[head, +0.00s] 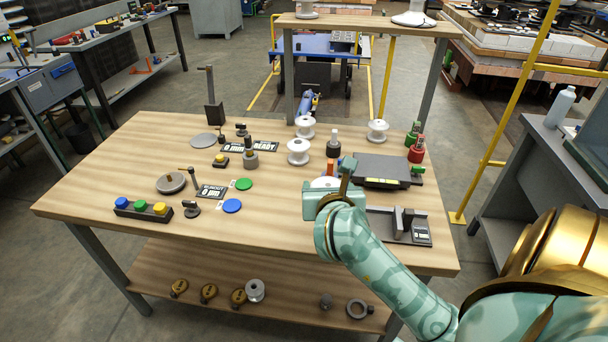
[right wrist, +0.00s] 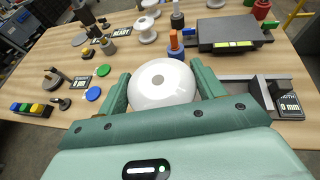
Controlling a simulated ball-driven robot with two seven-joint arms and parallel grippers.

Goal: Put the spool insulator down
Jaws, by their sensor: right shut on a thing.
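My right gripper (head: 334,184) is over the front right part of the wooden table (head: 270,218) in the head view. It is shut on a white spool insulator (right wrist: 160,84), whose round top with a grey centre shows between the fingers in the right wrist view. In the head view my gripper hides most of this spool (head: 322,182). I cannot tell whether its base touches the table. Other white spools stand behind it: one near the middle (head: 298,151), one further back (head: 305,125), one at back right (head: 377,130). My left gripper is not in view.
A dark flat scale-like device (head: 385,170) stands right of my gripper, and a grey gauge with a display (head: 408,226) lies in front of it. A blue and orange item (right wrist: 174,45) is just behind the held spool. Bare tabletop lies to the left.

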